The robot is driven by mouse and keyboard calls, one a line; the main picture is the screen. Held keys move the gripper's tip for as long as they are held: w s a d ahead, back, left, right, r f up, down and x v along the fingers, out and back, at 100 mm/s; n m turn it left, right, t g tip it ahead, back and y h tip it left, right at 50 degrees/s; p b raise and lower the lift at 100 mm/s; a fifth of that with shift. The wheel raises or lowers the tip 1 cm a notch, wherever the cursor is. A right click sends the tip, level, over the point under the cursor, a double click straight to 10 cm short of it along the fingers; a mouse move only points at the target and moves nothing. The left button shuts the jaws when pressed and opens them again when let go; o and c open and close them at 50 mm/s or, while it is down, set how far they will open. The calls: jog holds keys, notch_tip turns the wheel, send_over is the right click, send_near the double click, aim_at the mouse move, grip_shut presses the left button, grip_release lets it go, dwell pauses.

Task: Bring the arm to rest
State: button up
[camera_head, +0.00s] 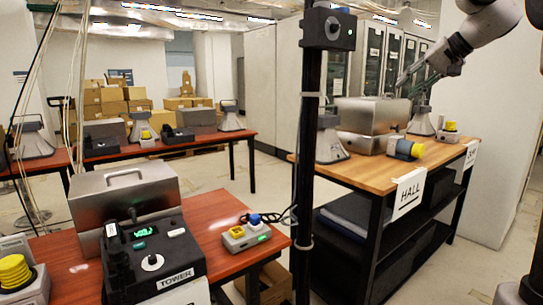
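My arm (480,32) reaches in from the upper right corner. My gripper (408,78) hangs in the air above the wooden table (437,157) marked HALL, near the top of a steel box (372,115). Its fingers are small and seen against the grey cabinets, so whether they are apart is not clear. I see nothing hanging from it. A black console (160,262) labelled TOWER, with a lit green display and a knob, stands on the red table (215,208) at the front left.
A black post (308,130) with a small box on top stands mid-picture. A yellow-button box (448,132) and grey horn (421,121) stand farther right. Open floor (265,178) lies between tables.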

jog(key=s+a+f+n+g+h, duration=0.1)
jog(key=s+f+h, duration=0.1)
jog(key=s+f, duration=0.5)
jog(key=s+a+f+n+g+h, duration=0.1)
jog(key=s+f, duration=0.7)
jog(key=s, duration=0.8)
jog(key=s+a+f+n+g+h, duration=0.1)
jog(key=s+f+n+h, duration=0.1)
jog(key=s+f, duration=0.6)
jog(key=shift+s+a+g+h, duration=0.3)
jog(key=shift+s+h, duration=0.1)
jog(key=shift+s, duration=1.75)
